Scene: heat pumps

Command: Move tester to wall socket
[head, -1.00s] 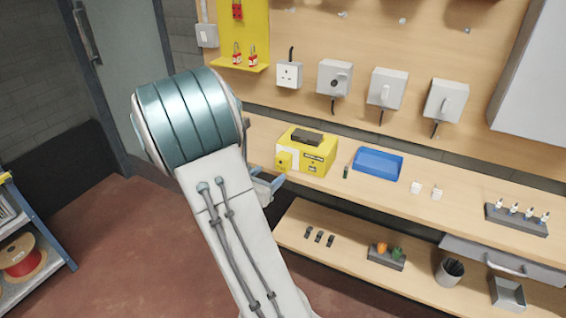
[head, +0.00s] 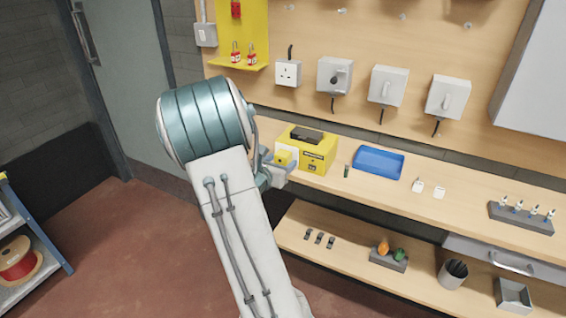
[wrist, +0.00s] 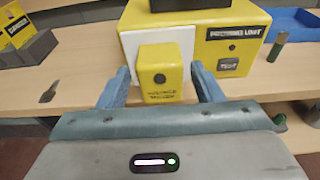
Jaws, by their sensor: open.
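The tester is a small yellow block (wrist: 160,72) with a round dark button and blurred dark lettering. It sits against a white square plate (wrist: 130,45) on the front of the yellow proving unit (wrist: 240,32). The head view also shows the tester (head: 283,157) and the proving unit (head: 315,153) on the bench. My gripper (wrist: 162,88) is open, with one blue finger on each side of the tester; I cannot tell whether either touches it. The white wall socket (head: 288,72) is on the wooden backboard above the proving unit, with a short black cable above it.
A blue tray (head: 379,161) and a small green cylinder (head: 347,171) are right of the proving unit. Several grey switch boxes hang right of the socket. A lower shelf (head: 345,258) runs below the bench. Yellow and grey blocks (wrist: 35,45) show at left in the wrist view.

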